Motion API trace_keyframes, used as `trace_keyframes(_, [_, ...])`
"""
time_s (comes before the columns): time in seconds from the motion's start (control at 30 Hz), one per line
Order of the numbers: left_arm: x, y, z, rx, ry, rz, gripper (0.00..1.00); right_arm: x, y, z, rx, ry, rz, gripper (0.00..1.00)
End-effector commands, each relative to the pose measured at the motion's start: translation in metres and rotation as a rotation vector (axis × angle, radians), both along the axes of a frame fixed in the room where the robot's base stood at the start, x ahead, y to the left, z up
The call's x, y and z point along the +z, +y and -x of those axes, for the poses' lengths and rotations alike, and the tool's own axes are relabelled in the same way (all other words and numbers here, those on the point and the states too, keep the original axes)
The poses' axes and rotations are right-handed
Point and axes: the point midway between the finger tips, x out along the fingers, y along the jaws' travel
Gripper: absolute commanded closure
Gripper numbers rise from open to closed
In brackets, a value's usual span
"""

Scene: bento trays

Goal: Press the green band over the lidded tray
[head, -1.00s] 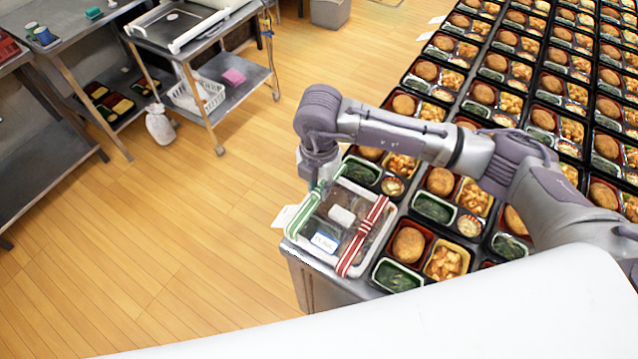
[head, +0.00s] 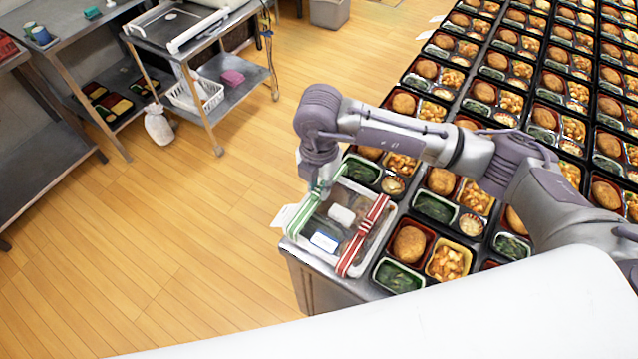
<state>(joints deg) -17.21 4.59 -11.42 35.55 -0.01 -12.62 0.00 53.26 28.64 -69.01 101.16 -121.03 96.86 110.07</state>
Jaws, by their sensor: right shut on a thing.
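The lidded tray (head: 337,234) sits at the near left corner of the table, with a clear lid and white labels on top. The green band (head: 302,220), striped green and white, lies across the left side of the lid. A red and white striped band (head: 362,237) lies across the right side. My right gripper (head: 322,186) points down at the far left corner of the tray, at the far end of the green band. It is shut on the green band there; the fingertips are small and partly hidden. My left gripper is not in view.
Rows of open bento trays (head: 435,210) fill the table to the right and behind. Wooden floor is free on the left. A steel cart (head: 240,92) with a white basket (head: 195,94) and a steel shelf (head: 40,180) stand farther back.

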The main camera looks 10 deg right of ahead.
Motion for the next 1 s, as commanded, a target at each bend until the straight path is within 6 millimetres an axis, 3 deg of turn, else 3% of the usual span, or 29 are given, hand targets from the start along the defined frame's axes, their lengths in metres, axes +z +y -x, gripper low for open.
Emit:
trace_keyframes(0.37, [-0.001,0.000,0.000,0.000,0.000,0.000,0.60,-0.001,0.000,0.000,0.000,0.000,0.000,1.00])
trace_keyframes(1.0, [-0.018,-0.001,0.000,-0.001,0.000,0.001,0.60,-0.020,0.000,0.000,0.000,0.000,0.000,1.00])
